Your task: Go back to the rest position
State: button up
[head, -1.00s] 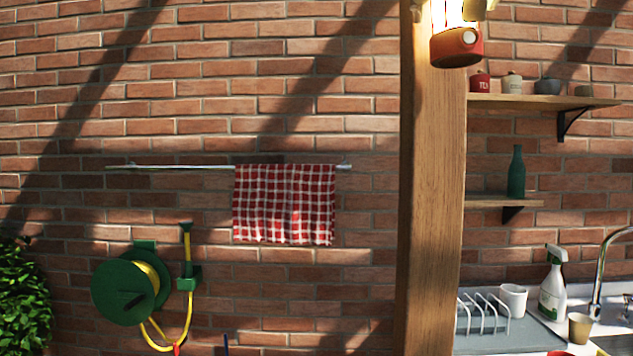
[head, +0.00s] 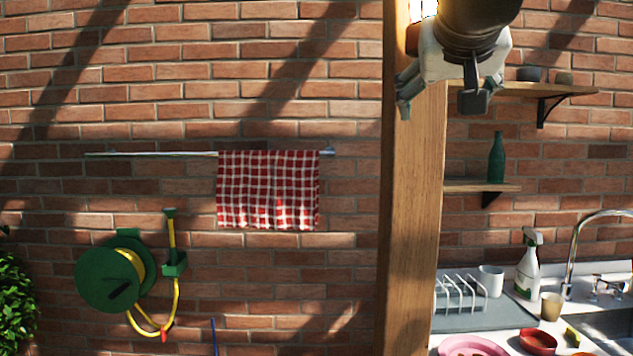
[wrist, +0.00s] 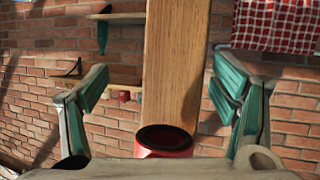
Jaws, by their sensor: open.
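My gripper (head: 440,106) hangs at the top of the head view, to the right, in front of the wooden post. Its two fingers are spread apart with nothing between them. In the wrist view the open fingers (wrist: 163,82) stand either side of the post, and the picture appears upside down there. A red lantern (wrist: 165,142) shows at the bottom between the fingers in that view. In the head view my gripper hides most of the lantern, and only its bright part (head: 424,10) shows.
The wooden post (head: 408,230) stands before a brick wall. A checked towel (head: 268,188) hangs on a rail, with a green hose reel (head: 108,278) below left. Shelves (head: 482,186) with a green bottle (head: 497,160) are right. A plate (head: 472,346), red bowl (head: 538,342) and spray bottle (head: 529,270) stand lower right.

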jog(key=s+f+g+y, duration=0.1)
jog(key=s+f+g, duration=0.1)
jog(key=s+f, duration=0.5)
jog(key=s+f+n+g+y, duration=0.1)
jog(key=s+f+g, duration=0.2)
jog(key=s+f, duration=0.4)
jog(key=s+f+n+g+y, duration=0.1)
jog(key=s+f+g, duration=0.2)
jog(key=f, duration=1.7)
jog(key=s+d, duration=0.1)
jog(key=s, duration=0.3)
jog(key=shift+s+f+y, duration=0.25)
jog(key=shift+y, duration=0.05)
